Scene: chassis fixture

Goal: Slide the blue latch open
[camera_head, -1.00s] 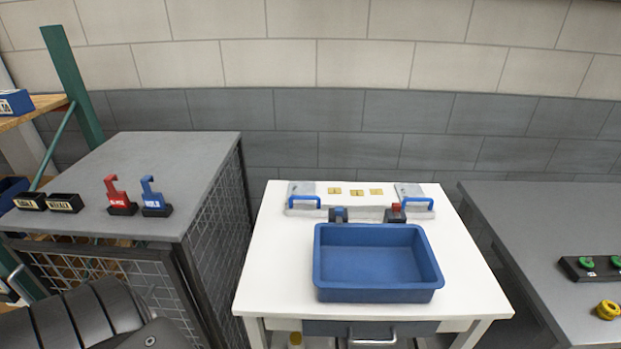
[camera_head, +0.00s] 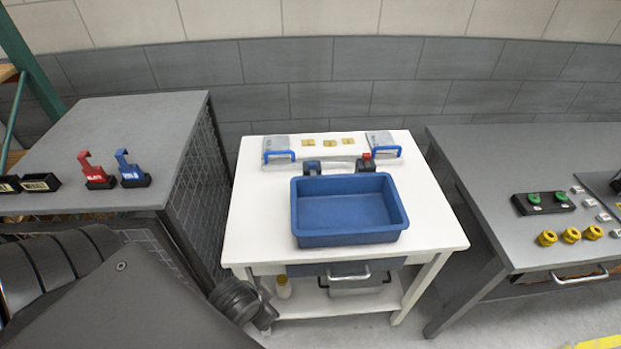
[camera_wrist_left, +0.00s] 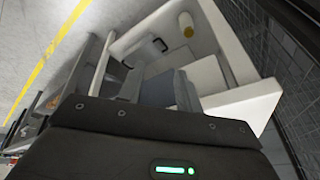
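The fixture stands on the back of the white table (camera_head: 250,225) in the head view. It has two grey blocks with blue handles, the left handle (camera_head: 279,156) and the right handle (camera_head: 387,152). Between them, behind the blue tray, are a small dark and blue piece (camera_head: 312,167) and a red-topped piece (camera_head: 367,160). I cannot tell which blue part is the latch. My left arm comes in at the lower left, in front of the table and apart from the fixture. The left wrist view shows my dark gripper body (camera_wrist_left: 165,140), but its fingertips cannot be made out. My right gripper is not in view.
A blue tray (camera_head: 345,237) sits on the white table in front of the fixture. A grey bench at left holds a red hook (camera_head: 95,172) and a blue hook (camera_head: 130,170). A grey bench at right holds green buttons (camera_head: 534,198) and yellow rings (camera_head: 571,235).

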